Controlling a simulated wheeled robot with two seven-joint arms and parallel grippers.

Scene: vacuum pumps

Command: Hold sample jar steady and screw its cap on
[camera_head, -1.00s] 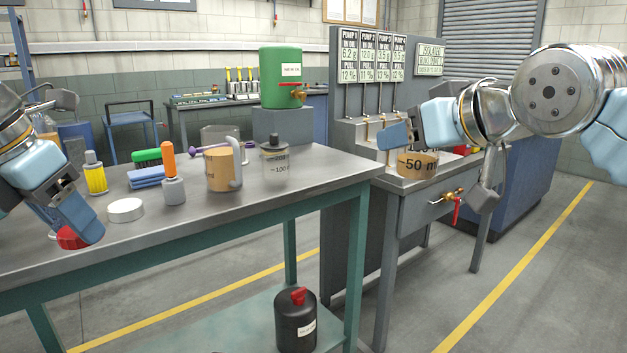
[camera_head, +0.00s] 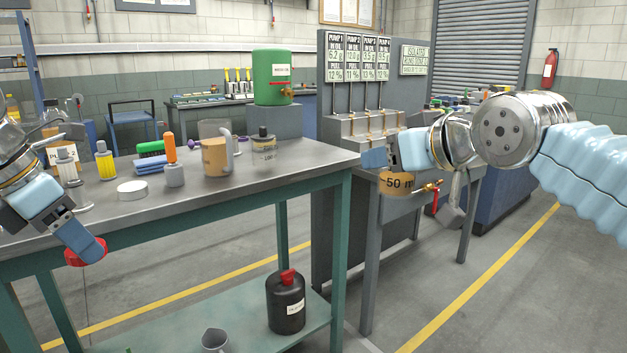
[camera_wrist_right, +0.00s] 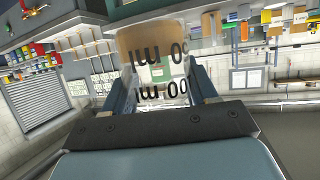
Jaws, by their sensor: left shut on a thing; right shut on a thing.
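The sample jar (camera_head: 396,184), clear with amber contents and a "50 m…" label, is in my right gripper (camera_head: 378,165) in the head view. My right gripper is shut on it, in front of the pump bench. The jar (camera_wrist_right: 150,45) also fills the middle of the right wrist view, between the fingers. A red cap (camera_head: 93,252) is in my left gripper (camera_head: 84,250), shut on it in front of the left bench's front edge. The fingers hide part of the cap. Jar and cap are far apart.
The steel bench (camera_head: 240,190) holds a white disc (camera_head: 132,190), an orange-handled tool (camera_head: 169,150), an amber-filled beaker (camera_head: 214,158) and a black-capped jar (camera_head: 264,152). A black red-capped bottle (camera_head: 286,303) stands on its lower shelf. The pump bench (camera_head: 365,215) is behind the right gripper.

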